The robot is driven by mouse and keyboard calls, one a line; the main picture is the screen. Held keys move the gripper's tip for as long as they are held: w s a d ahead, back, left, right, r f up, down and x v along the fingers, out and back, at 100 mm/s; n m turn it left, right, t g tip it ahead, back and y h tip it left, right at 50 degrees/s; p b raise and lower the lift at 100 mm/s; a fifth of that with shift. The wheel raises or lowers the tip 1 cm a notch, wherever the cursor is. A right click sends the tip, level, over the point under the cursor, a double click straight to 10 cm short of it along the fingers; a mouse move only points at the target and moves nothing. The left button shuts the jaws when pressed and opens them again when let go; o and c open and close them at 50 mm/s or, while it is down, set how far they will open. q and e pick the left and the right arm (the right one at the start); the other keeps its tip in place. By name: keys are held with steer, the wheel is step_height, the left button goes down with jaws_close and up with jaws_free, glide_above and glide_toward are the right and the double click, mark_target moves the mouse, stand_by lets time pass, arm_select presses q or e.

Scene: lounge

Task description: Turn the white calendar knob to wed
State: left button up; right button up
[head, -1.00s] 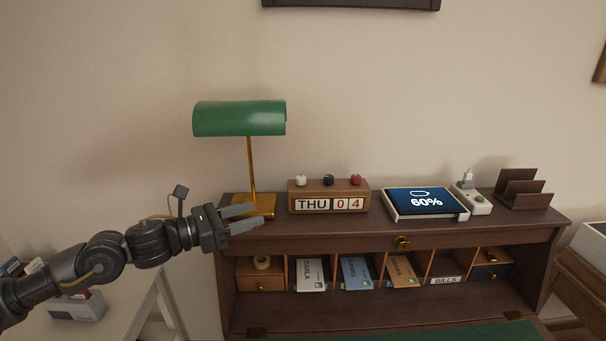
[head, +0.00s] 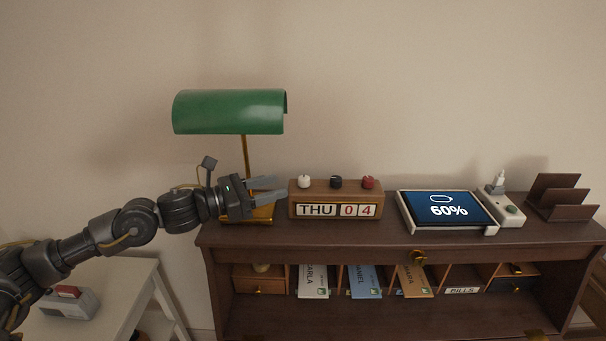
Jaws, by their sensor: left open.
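The wooden block calendar (head: 334,198) stands on top of the desk and reads THU 04. The white knob (head: 304,181) is on its top at the left, beside a black knob (head: 336,182) and a red knob (head: 368,182). My left gripper (head: 270,189) is open and empty. In the picture its fingers point right, just left of the calendar and a little below the white knob, apart from it. It covers part of the lamp's base. My right gripper is not in view.
A green-shaded lamp (head: 229,112) with a brass stem stands behind my left gripper. A tablet showing 60% (head: 447,207), a white socket strip (head: 503,205) and a brown letter rack (head: 557,196) stand to the right on the desk top (head: 390,236).

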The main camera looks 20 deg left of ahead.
mark_target(304, 177)
arm_select(q)
steer(key=p+x, duration=0.3)
steer(key=x, duration=0.4)
steer(key=shift+w, duration=0.25)
steer(key=shift+w+d+f, duration=0.1)
steer(key=shift+w+d, duration=0.3)
steer(key=shift+d, duration=0.05)
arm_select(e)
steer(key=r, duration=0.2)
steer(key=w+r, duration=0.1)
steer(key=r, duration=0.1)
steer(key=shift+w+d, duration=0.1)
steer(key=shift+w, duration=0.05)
